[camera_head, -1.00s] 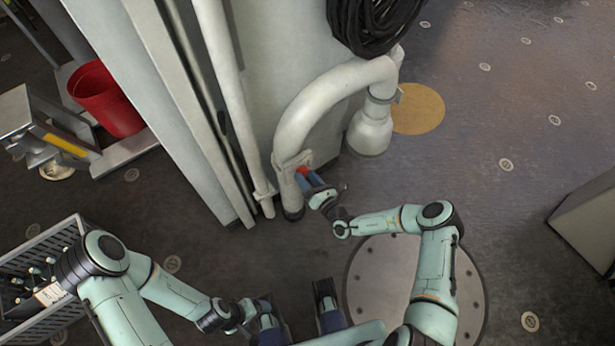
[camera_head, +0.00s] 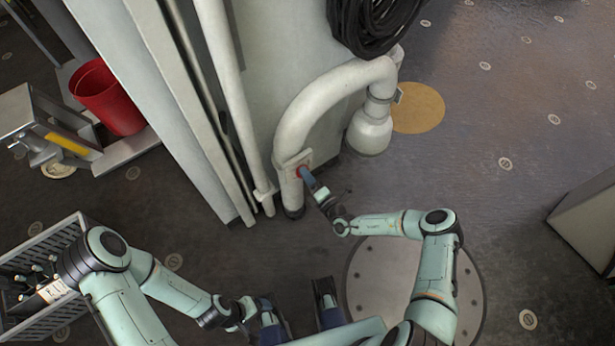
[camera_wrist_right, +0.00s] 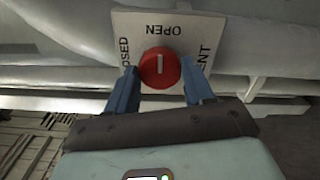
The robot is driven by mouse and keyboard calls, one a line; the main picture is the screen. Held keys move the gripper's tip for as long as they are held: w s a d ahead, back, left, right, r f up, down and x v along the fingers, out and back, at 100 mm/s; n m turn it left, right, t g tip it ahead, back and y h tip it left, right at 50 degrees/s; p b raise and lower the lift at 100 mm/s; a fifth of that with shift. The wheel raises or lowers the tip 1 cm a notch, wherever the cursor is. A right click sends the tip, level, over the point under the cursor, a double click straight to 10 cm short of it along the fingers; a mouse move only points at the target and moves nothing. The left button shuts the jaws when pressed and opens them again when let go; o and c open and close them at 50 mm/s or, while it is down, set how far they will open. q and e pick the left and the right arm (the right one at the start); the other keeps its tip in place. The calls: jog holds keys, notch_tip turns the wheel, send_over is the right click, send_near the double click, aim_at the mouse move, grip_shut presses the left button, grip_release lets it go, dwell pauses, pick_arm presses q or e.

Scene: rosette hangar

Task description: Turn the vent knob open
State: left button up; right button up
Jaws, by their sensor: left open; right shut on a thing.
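The vent knob is round and red with a pale mark; it sits on a white plate (camera_wrist_right: 208,30) on the pale pipe. In the right wrist view the red knob (camera_wrist_right: 160,69) has its mark towards the word OPEN. CLOSED is at the left of the plate, and VENT, partly covered, at the right. My right gripper (camera_wrist_right: 160,78) is shut on the knob, one blue finger on each side. In the head view it reaches the knob (camera_head: 301,172) from the lower right. My left gripper (camera_head: 267,311) is open, low in the head view, away from the knob.
The curved pipe (camera_head: 320,95) stands against a pale cabinet, with black hose (camera_head: 372,22) coiled above. A red bucket (camera_head: 105,98) and a grey crate (camera_head: 40,250) with bottles are at the left. A grey box (camera_head: 590,220) is at the right. Floor between is mostly clear.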

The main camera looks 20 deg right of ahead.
jog(key=shift+f+m, duration=0.1)
jog(key=shift+m, duration=0.2)
jog(key=o, duration=1)
jog(key=shift+o, duration=0.2)
jog(key=p+v, duration=0.1)
jog(key=v, duration=1.2)
jog(key=shift+s, duration=0.25)
